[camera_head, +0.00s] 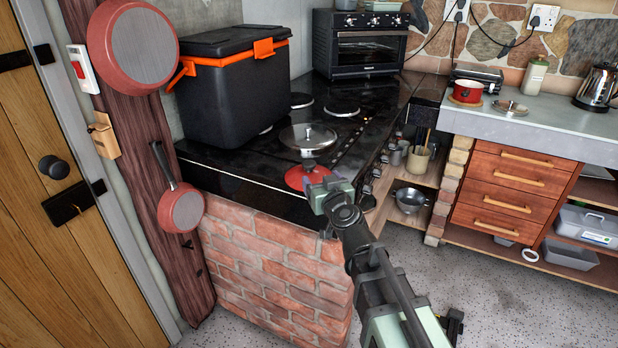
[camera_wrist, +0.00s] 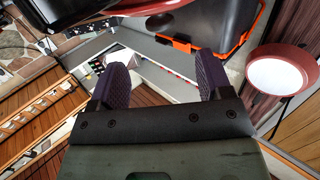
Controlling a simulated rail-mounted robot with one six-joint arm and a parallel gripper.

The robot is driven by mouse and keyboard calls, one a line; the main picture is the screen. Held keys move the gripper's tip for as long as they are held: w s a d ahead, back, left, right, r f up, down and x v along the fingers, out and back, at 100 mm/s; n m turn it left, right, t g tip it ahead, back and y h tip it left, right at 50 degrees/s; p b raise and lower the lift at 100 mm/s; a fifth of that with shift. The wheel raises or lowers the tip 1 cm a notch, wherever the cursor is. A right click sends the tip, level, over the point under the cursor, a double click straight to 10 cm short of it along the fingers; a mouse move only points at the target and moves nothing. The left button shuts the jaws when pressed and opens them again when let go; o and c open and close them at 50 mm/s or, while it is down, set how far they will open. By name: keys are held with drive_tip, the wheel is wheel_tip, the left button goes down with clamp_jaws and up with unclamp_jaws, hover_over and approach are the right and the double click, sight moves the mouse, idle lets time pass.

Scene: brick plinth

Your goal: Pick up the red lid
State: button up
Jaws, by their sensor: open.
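A red lid (camera_head: 300,178) lies at the front edge of the black cooktop in the head view, below a steel lid with a knob (camera_head: 308,138). My gripper (camera_head: 322,190) is in front of the red lid's right part and hides some of it. Whether they touch cannot be told. In the wrist view my gripper (camera_wrist: 164,72) has its two dark fingers spread wide, with nothing between them. A dark red rim is cut off at the top of the wrist view; I cannot tell whether it is the red lid.
A black cooler with orange latches (camera_head: 230,85) stands on the left of the cooktop (camera_head: 350,120). An oven (camera_head: 362,45) stands behind. Two red pans (camera_head: 135,45) hang on the left post. A small red pot (camera_head: 467,91) is on the right counter.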

sight(311, 167)
drive_tip(key=x, duration=1)
drive_tip(key=shift+w+f+b, duration=0.15)
drive_tip(key=shift+w+b, duration=0.05)
drive_tip(key=shift+b, duration=0.2)
drive_tip(key=shift+s, duration=0.1)
drive_tip(key=c, duration=1.1)
drive_tip(key=shift+o, duration=0.2)
wheel_tip(311, 167, up, 20)
drive_tip(key=p, duration=2)
